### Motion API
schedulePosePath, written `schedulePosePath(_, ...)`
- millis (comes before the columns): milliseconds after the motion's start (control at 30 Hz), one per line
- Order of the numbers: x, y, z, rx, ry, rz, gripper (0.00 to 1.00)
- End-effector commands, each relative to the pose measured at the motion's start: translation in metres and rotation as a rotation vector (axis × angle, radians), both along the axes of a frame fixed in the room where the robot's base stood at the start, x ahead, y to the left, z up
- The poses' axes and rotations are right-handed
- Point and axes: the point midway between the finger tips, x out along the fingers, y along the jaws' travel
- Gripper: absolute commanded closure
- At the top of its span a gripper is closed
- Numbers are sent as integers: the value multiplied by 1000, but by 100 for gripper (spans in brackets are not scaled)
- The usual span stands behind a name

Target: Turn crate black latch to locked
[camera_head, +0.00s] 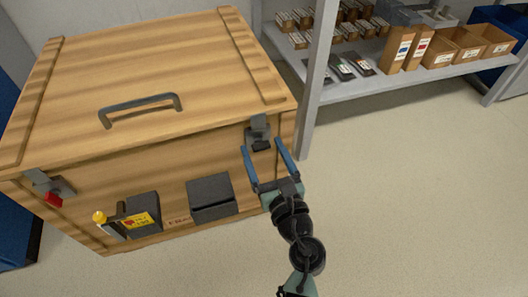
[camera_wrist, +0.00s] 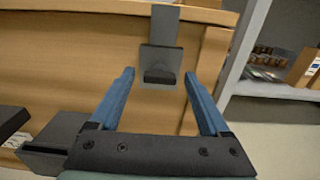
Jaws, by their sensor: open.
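The wooden crate (camera_head: 160,75) has its lid down and fills the left of the head view. The black latch (camera_head: 259,133) sits on the crate's front at the right end, just under the lid edge. In the wrist view the black latch (camera_wrist: 160,66) is straight ahead, with its dark tab sticking out at the bottom. My gripper (camera_head: 260,147) is open, its blue fingers on either side of the latch's line. I cannot tell whether the fingertips touch the crate.
A latch with a red tab (camera_head: 53,199) is at the crate's front left. A grey box (camera_head: 211,198) and a dark holder (camera_head: 143,214) are fixed on the front. A metal shelf (camera_head: 390,83) with boxes stands at the right. The floor (camera_head: 420,200) at right is clear.

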Motion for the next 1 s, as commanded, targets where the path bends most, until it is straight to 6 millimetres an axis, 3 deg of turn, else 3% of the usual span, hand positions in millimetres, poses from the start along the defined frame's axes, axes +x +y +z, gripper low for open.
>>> schedulePosePath(167,0,0,0,0,0,0,24)
schedulePosePath(600,-1,0,0,0,0,0,100)
schedulePosePath(1000,0,1,2,71,25,2,100)
